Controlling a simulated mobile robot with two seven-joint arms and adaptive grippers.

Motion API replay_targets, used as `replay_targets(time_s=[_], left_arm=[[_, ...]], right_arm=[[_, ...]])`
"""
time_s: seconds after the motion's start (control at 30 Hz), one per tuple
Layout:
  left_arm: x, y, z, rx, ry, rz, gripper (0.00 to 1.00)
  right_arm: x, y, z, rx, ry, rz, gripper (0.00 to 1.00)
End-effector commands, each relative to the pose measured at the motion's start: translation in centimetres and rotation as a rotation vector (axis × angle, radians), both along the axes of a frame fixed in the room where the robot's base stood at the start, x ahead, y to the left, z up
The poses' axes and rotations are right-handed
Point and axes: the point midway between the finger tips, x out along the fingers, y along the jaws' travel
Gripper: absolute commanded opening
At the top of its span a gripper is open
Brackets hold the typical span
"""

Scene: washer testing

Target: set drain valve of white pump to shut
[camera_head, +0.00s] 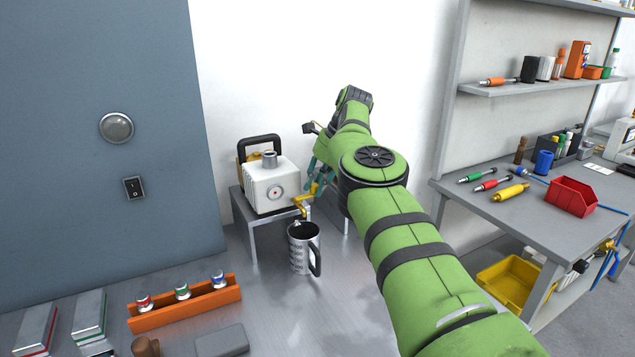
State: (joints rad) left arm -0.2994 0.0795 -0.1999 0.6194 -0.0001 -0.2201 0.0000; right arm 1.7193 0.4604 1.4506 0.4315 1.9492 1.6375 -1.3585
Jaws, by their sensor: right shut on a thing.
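The white pump (272,189) stands on a small grey metal stand and has a black carrying handle on top. A yellow drain pipe (301,207) comes out at its right side and bends down at the front. My right arm reaches in from the lower right. My right gripper (315,188) is at the pump's right side, shut on the drain valve beside the yellow pipe. My own wrist partly hides the gripper, and the valve lever's exact angle cannot be told. My left gripper is not in view.
A dark mug (300,250) stands right below the drain pipe's end. An orange rack (187,311) with several small capped bottles is at the front left. A workbench (480,200) with tools and a red bin (572,197) stands at the right.

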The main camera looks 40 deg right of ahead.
Motion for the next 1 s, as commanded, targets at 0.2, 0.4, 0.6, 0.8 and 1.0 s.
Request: replay_targets(time_s=[0.2,0.4,0.6,0.8,1.0], left_arm=[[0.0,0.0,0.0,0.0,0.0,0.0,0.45],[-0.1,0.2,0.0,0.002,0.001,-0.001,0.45],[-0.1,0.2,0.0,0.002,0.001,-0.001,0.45],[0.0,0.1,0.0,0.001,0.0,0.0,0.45],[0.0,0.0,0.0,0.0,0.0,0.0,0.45]], right_arm=[[0.3,0.3,0.2,0.003,-0.008,0.005,0.45],[0.1,0.2,0.1,0.003,-0.004,0.002,0.45],[-0.3,-0.2,1.7,0.002,-0.008,0.001,0.45],[-1.5,-0.7,5.1,0.002,-0.009,0.003,0.45],[-2.1,-1.0,6.8,0.001,-0.007,0.006,0.45]])
